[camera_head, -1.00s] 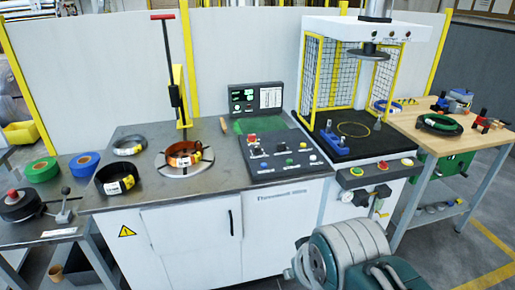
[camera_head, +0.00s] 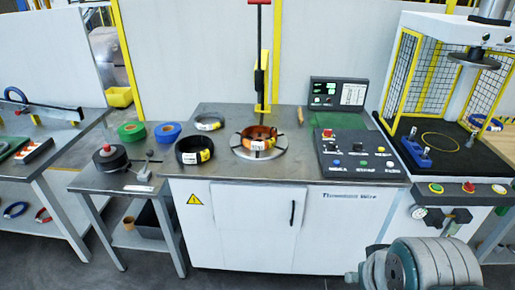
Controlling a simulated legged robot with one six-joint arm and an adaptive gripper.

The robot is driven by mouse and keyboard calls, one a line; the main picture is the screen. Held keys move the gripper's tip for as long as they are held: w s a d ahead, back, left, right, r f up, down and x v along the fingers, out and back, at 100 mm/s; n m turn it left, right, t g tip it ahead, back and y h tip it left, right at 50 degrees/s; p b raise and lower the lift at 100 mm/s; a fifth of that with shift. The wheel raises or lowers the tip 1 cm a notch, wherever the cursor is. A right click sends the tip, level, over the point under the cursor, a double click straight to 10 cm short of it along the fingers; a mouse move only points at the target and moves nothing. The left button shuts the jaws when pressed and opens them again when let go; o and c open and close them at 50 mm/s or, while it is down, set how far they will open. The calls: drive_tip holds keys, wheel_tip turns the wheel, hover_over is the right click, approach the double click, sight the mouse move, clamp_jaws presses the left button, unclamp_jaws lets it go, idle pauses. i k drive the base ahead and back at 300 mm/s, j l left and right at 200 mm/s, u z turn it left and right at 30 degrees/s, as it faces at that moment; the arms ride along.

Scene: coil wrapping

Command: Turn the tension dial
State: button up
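No part is clearly marked as the tension dial. A dark round unit with a red knob on top (camera_head: 107,149) sits on the small side table at left, with a small lever post (camera_head: 149,163) beside it. The sloped control panel (camera_head: 358,168) on the main bench has a red switch (camera_head: 327,134) and several small knobs and buttons, too small to read. My grey-green arm is folded at the bottom right, well apart from both. My gripper's fingers do not show.
The white winding cabinet (camera_head: 250,225) carries a copper coil (camera_head: 258,138) on a round plate and a dark coil (camera_head: 193,150). Green tape (camera_head: 131,131) and blue tape (camera_head: 167,132) lie left. A caged press (camera_head: 455,80) stands right. Floor in front is clear.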

sight(332, 146)
drive_tip(key=i+l, duration=0.15)
drive_tip(key=i, duration=0.25)
drive_tip(key=i+l, duration=0.2)
drive_tip(key=i, duration=0.15)
drive_tip(key=i+l, duration=0.15)
drive_tip(key=i, duration=0.25)
